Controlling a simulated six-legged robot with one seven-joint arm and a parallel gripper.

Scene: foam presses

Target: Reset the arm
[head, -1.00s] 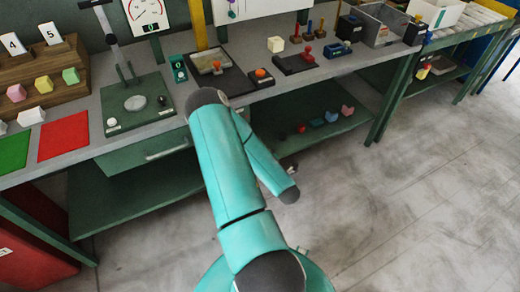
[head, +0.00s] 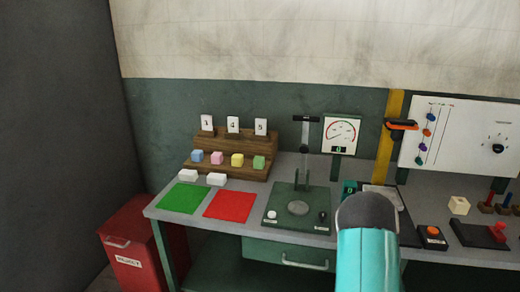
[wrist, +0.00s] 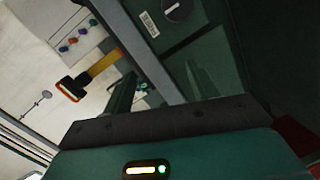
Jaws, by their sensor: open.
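My arm (head: 367,245) rises from the lower edge of the head view, right of centre, as a teal link with a dark rounded joint. It hides part of the bench's front and the tray behind it. The wrist view is tilted and takes in a panel with coloured knobs.
A press (head: 298,207) stands on the bench beside a gauge (head: 342,133). Left of it are a red mat (head: 229,206), a green mat (head: 183,198) and a wooden rack (head: 220,147) with coloured blocks. A red bin (head: 138,245) stands left of the bench. A knob panel (head: 458,140) is at right.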

